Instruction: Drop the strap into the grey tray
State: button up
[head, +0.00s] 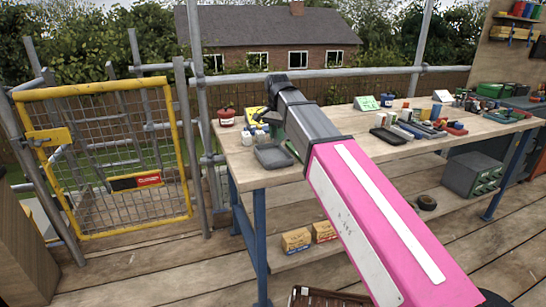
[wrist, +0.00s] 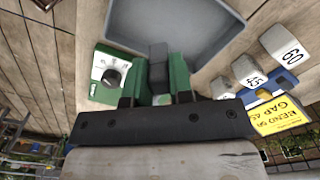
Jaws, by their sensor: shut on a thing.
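The grey tray (wrist: 207,38) fills the upper middle of the wrist view. In the head view the tray (head: 268,161) lies on the near left end of the workbench. My gripper (wrist: 158,80) has green fingers and is shut on a small dark grey piece, apparently the strap (wrist: 158,55). The strap's far end overlaps the tray's near wall in the wrist view; its height above the tray cannot be told. In the head view my gripper (head: 275,129) is just behind the tray, partly hidden by my arm, and the strap cannot be made out.
A green and white device with a black dial (wrist: 112,76) is left of my gripper. White blocks marked 45 (wrist: 247,71) and 60 (wrist: 282,45), and a yellow label (wrist: 276,115), are to the right. The workbench (head: 345,145) has a clear front strip.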

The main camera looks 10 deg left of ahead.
jog(key=o, duration=0.8)
jog(key=shift+o, duration=0.2)
notch_tip(320, 180, up, 11)
jog(key=shift+f, duration=0.1)
